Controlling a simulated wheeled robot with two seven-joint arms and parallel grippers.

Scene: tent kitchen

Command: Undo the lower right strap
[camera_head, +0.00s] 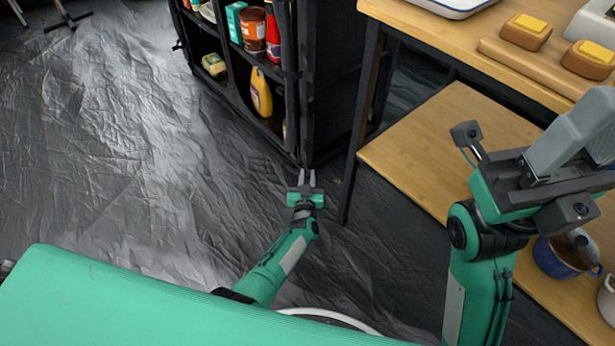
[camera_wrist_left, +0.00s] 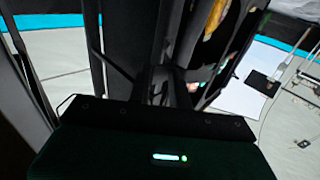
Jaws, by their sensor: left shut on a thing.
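The black fabric shelf unit (camera_head: 333,95) stands upright in the upper middle of the head view, with its open front facing left. My left gripper (camera_head: 306,178) is low at the unit's near bottom corner. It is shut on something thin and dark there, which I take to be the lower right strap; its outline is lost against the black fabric. In the left wrist view the gripper (camera_wrist_left: 152,80) points at dark upright fabric, and the strap is not distinct. My right gripper (camera_head: 540,170) is raised at the right above the wooden table, away from the unit; its jaw gap is unclear.
The unit's shelves hold a yellow bottle (camera_head: 261,92), a jar (camera_head: 254,30) and other food. A wooden table (camera_head: 420,135) with a lower shelf stands right of the unit. A blue pot (camera_head: 560,262) sits on that lower shelf. The grey floor (camera_head: 130,150) at left is clear.

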